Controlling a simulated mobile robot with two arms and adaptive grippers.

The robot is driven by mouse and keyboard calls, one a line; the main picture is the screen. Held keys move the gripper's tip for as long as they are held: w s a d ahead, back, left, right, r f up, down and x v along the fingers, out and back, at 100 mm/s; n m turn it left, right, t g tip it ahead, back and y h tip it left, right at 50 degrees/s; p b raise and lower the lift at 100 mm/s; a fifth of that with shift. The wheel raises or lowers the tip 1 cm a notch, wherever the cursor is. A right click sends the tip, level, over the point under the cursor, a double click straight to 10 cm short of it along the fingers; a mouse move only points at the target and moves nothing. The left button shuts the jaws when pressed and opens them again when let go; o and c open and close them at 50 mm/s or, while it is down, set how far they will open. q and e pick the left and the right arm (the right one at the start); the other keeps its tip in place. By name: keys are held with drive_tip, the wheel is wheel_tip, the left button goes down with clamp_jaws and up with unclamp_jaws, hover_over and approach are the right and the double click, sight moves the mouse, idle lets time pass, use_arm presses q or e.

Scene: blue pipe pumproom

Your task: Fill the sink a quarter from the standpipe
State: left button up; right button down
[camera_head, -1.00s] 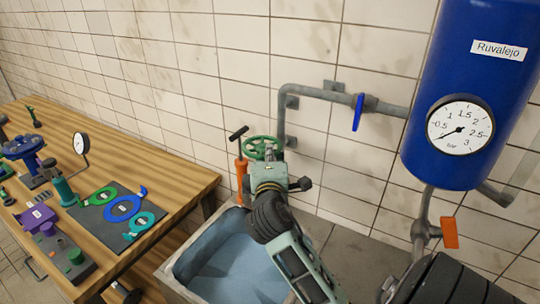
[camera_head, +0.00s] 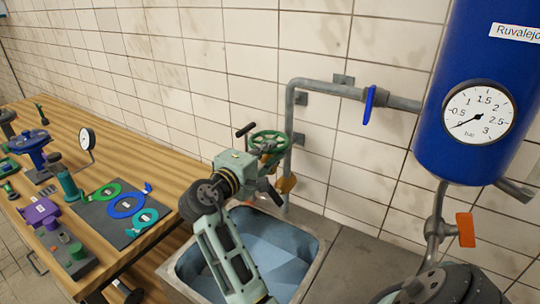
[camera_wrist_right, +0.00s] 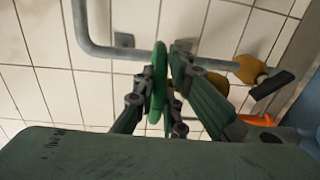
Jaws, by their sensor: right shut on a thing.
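The standpipe (camera_head: 289,110) is a grey pipe along the tiled wall that bends down at the left, carrying a green handwheel (camera_head: 271,138). A blue lever (camera_head: 369,106) hangs down on its horizontal run. My right gripper (camera_head: 262,165) is at the handwheel; in the right wrist view its fingers (camera_wrist_right: 165,85) close on the green rim, seen edge-on. The sink (camera_head: 318,262) lies below, partly covered by my right arm. Its inside looks pale blue; I cannot tell whether it holds water. An orange-brown part (camera_head: 287,184) sits low on the pipe. My left gripper is not seen.
A wooden bench (camera_head: 110,252) at left holds valves, a small gauge and coloured rings on a dark mat. A blue tank (camera_head: 460,60) with a gauge (camera_head: 479,116) hangs at right, above an orange lever (camera_head: 466,229). A black-topped T-handle (camera_head: 245,130) stands beside the handwheel.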

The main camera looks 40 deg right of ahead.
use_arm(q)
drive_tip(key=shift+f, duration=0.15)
use_arm(e)
drive_tip(key=shift+w+r+g, duration=0.1)
drive_tip(key=shift+r+g, duration=0.1)
drive_tip(key=shift+g, duration=0.1)
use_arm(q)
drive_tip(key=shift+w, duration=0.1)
use_arm(e)
drive_tip(key=c, duration=1.8)
unclamp_jaws()
drive_tip(key=shift+a+f, duration=0.1)
drive_tip(key=shift+c, duration=0.2)
